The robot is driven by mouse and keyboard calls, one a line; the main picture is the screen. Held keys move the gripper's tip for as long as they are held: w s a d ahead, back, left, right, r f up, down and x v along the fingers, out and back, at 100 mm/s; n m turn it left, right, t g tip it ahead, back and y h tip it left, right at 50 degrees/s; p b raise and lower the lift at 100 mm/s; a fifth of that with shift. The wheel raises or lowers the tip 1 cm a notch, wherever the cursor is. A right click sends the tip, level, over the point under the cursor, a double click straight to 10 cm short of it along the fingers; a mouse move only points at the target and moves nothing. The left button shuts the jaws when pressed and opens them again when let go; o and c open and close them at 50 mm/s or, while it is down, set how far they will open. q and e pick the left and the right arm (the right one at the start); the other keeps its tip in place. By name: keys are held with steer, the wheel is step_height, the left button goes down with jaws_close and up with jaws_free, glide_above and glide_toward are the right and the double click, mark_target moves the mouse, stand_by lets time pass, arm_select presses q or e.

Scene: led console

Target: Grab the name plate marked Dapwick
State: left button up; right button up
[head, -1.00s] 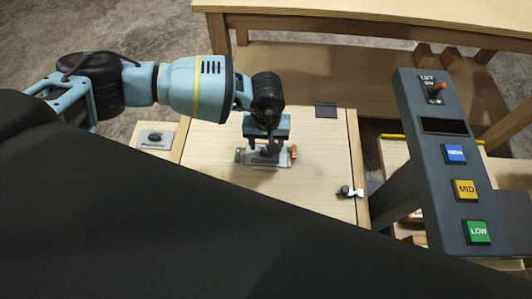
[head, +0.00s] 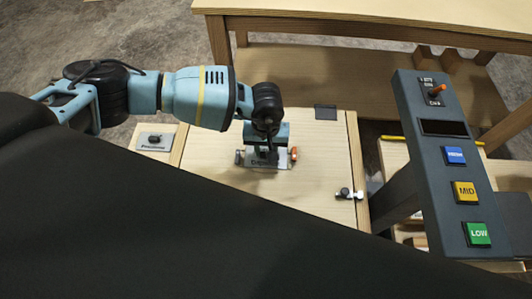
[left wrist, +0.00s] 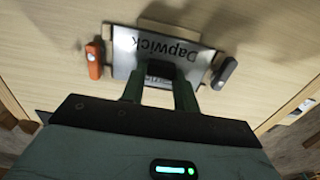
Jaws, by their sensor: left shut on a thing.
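The name plate marked Dapwick (head: 281,163) is a silver plate on the pale wooden panel, between an orange clip (head: 293,154) and a dark clip (head: 239,156). In the left wrist view the plate (left wrist: 190,42) shows its name upside down, with the orange clip (left wrist: 93,60) at left and the dark clip (left wrist: 224,72) at right. My left gripper (head: 264,154) is over the middle of the plate and shut on it; its fingers (left wrist: 158,82) hide part of the plate. Whether the plate touches the panel I cannot tell. My right gripper is not in view.
Another plate with a dark knob (head: 153,139) lies on wood at the left. A white latch (head: 349,193) is at the panel's right edge. A grey console (head: 432,175) with a switch and blue, yellow and green buttons stands at the right. A wooden bench (head: 350,20) is behind.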

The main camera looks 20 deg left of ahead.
mark_target(264, 154)
arm_select(q)
steer(key=shift+r, duration=0.15)
steer(key=shift+r, duration=0.25)
steer(key=r, duration=0.1)
steer(key=s+r, duration=0.1)
steer(key=shift+a+r, duration=0.1)
steer(key=shift+r, duration=0.3)
steer(key=s, duration=0.4)
steer(key=s+a, duration=0.1)
steer(key=s, duration=0.4)
steer(key=s+a+r, duration=0.1)
steer(key=s, duration=0.4)
steer(key=shift+a+r, duration=0.1)
steer(key=shift+s+r, duration=0.1)
steer(key=shift+s, duration=0.3)
